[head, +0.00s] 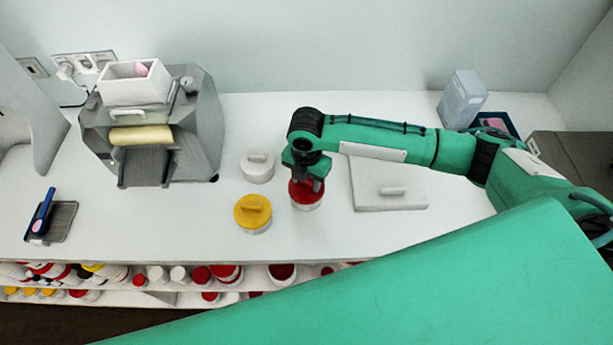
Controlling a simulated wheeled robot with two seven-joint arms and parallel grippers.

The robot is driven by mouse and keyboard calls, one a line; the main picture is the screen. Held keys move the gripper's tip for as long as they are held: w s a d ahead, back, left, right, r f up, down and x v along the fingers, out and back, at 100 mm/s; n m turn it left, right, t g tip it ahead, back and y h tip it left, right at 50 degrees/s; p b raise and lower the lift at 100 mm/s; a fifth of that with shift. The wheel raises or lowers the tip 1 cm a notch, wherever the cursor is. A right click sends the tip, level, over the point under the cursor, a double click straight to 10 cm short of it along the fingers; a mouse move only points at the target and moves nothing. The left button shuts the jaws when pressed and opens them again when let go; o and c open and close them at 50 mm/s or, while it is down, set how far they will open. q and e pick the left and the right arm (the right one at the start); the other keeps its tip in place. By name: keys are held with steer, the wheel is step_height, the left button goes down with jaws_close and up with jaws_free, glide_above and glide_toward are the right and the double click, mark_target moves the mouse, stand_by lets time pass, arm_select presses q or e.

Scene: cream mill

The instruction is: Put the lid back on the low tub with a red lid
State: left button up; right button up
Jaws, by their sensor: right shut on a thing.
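The low tub (306,207) stands upright on the white counter, right of the yellow-lidded tub; only a pale strip of its side shows. The red lid (304,193) is on or just over its top; I cannot tell whether it is fully seated. My right gripper (306,180) points down from above and is shut on the red lid, covering part of it. My left gripper is not in view.
A yellow-lidded tub (253,212) and a white-lidded tub (257,166) stand close on the left. A white slab with a handle (388,186) lies on the right. A grey mill (160,130) stands at the back left. The counter's front edge is near.

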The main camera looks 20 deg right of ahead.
steer(key=shift+f+p, duration=0.2)
steer(key=shift+p, duration=0.1)
stand_by(0.6)
steer(key=o, duration=1.6)
steer(key=shift+c, duration=0.2)
steer(key=shift+r, duration=0.1)
step_height(320, 180, up, 4)
steer(key=p, duration=0.4)
steer(key=shift+r+p, duration=0.2)
steer(key=shift+p, duration=0.2)
jaws_close()
